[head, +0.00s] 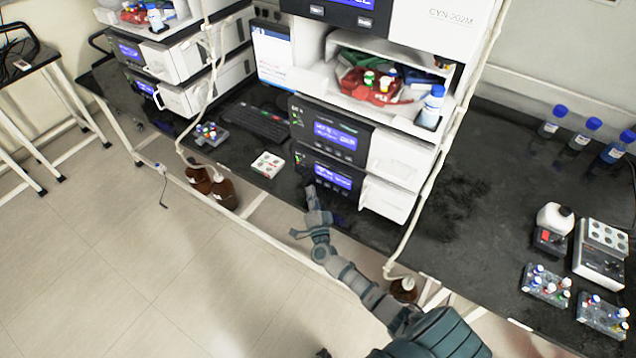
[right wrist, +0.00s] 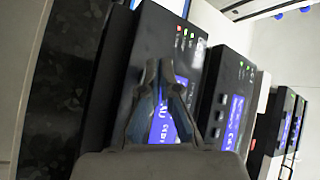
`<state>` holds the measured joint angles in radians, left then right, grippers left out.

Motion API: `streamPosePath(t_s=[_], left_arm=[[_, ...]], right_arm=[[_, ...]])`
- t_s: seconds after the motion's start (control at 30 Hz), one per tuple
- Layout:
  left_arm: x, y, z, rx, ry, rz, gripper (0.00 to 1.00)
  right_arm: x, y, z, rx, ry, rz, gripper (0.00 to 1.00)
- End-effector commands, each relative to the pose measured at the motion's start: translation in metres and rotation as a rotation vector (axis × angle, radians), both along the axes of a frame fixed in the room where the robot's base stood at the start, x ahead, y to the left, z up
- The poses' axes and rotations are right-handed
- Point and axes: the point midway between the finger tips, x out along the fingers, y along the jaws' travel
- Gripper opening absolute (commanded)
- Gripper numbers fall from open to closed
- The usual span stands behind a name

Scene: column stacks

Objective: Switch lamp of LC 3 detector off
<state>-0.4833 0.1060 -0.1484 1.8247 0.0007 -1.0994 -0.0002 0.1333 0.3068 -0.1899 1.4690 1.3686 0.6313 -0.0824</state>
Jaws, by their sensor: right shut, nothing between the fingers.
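The middle column stack has two black-fronted modules with lit blue displays, an upper one (head: 334,136) and a lower one (head: 328,176). I cannot read which is the LC 3 detector. My right gripper (head: 312,192) is shut and empty, close in front of the lower module's left part. In the right wrist view the shut fingers (right wrist: 166,72) overlap a module front with a partly hidden blue display (right wrist: 165,125). Small red and green lights (right wrist: 184,31) glow on that front. Whether the fingertips touch it I cannot tell. My left gripper is not in view.
A red and white tray (head: 268,164), a vial rack (head: 208,134) and a keyboard (head: 258,122) lie left of the stack. Brown bottles (head: 222,190) stand below the bench edge. Another stack (head: 140,62) stands at left.

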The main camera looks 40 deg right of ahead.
Motion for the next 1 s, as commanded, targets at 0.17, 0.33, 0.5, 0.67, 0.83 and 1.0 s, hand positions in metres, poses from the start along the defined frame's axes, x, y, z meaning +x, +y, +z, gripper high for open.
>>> streamPosePath(t_s=[0.17, 0.33, 0.5, 0.67, 0.83, 1.0], left_arm=[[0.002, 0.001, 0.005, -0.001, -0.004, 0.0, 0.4], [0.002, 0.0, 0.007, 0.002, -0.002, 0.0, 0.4], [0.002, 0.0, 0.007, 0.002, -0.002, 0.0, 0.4], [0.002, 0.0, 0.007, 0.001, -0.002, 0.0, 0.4], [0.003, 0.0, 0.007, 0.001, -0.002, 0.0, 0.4], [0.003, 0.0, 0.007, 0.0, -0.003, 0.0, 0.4]], right_arm=[[0.004, -0.01, 0.0, -0.002, 0.001, 0.0, 0.0], [0.005, -0.014, 0.0, 0.001, 0.0, 0.0, 0.0], [0.005, -0.014, 0.0, 0.001, 0.0, 0.0, 0.0], [0.005, -0.014, 0.0, 0.001, 0.0, 0.0, 0.0], [0.005, -0.014, 0.0, 0.001, 0.0, 0.001, 0.0], [0.005, -0.013, 0.0, 0.0, 0.001, 0.001, 0.0]])
